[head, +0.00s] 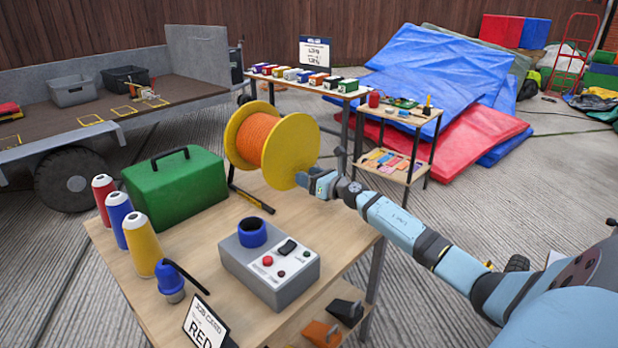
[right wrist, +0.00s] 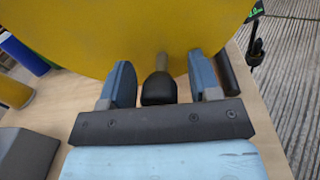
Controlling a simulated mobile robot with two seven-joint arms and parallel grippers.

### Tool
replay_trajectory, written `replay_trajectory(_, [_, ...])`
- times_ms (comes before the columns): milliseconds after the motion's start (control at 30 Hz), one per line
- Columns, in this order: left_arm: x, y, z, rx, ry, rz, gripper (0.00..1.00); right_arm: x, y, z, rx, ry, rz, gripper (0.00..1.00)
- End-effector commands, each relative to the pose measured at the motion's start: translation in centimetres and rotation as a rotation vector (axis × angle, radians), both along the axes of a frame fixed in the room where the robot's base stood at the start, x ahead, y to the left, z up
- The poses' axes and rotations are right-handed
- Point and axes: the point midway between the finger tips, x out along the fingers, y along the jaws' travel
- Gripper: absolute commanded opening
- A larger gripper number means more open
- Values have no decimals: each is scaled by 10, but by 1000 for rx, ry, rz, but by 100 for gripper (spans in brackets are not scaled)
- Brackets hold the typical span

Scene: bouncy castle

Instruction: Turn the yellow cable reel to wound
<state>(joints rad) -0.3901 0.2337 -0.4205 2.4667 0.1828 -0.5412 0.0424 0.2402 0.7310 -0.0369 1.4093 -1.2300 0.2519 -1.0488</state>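The yellow cable reel (head: 292,150) stands on the wooden workbench (head: 205,258), with orange cable (head: 258,138) around its middle. Its near flange (right wrist: 150,35) fills the top of the right wrist view. A crank handle with a black grip (right wrist: 158,88) sticks out from that flange. My right gripper (head: 312,182) is at the lower edge of the flange in the head view. In the right wrist view its two fingers (right wrist: 163,85) are apart, one on each side of the black grip, with gaps showing. My left gripper is not in view.
A green case (head: 178,190), red, blue and yellow spools (head: 142,243), a grey control box (head: 270,265) and a job card reading RED (head: 203,322) are on the bench. A small shelf (head: 405,125) stands behind my right arm.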

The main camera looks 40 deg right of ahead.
Motion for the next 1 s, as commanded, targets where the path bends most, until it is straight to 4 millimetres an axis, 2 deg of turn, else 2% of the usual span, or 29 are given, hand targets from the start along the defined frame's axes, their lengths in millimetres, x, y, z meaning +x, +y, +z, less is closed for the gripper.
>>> replay_trajectory(33, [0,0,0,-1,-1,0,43,0,0,0,0,0,0,48])
replay_trajectory(233, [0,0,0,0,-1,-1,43,0,0,0,0,0,0,2])
replay_trajectory(267, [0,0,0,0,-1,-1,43,0,0,0,0,0,0,0])
replay_trajectory(533, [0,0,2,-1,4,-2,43,0,2,0,22,1,0,0])
replay_trajectory(767, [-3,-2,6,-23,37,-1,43,-1,10,0,129,11,1,0])
replay_trajectory(1000, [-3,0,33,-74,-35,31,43,-2,26,0,330,28,1,0])
